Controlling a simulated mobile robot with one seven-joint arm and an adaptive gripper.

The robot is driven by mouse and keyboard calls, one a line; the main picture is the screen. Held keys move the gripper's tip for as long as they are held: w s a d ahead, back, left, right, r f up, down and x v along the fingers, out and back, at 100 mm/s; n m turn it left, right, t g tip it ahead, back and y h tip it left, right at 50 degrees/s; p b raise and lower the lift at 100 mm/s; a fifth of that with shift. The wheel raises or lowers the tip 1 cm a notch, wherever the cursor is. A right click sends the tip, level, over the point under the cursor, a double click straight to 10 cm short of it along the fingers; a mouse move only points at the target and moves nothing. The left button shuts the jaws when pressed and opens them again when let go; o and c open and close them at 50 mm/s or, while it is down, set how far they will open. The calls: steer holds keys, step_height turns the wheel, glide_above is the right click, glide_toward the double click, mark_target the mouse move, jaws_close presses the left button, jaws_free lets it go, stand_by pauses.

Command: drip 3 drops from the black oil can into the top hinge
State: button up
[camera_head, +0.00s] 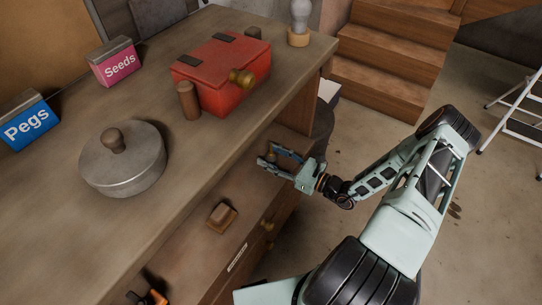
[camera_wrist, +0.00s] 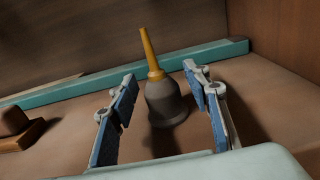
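In the wrist view a dark grey, bell-shaped can with a slim yellow-orange spout (camera_wrist: 166,100), which looks like the black oil can, stands upright on a wooden surface. My gripper (camera_wrist: 165,112) is open, with one blue-padded finger on each side of the can and visible gaps between. In the head view my gripper (camera_head: 279,160) reaches into the lower shelf under the counter; the can is not clear there. I cannot tell which part is the top hinge; two dark strips lie on the lid of a red box (camera_head: 215,75).
The counter (camera_head: 60,230) holds a round lidded metal pot (camera_head: 125,170), a blue Pegs box (camera_head: 28,122), a pink Seeds box (camera_head: 115,62) and a brown cylinder (camera_head: 188,102). A wooden block (camera_head: 222,217) lies on the lower shelf. A teal bar (camera_wrist: 215,54) runs behind the can.

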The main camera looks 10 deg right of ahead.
steer(key=v, duration=1)
steer(key=shift+s+d, duration=0.2)
steer(key=shift+d, duration=0.15)
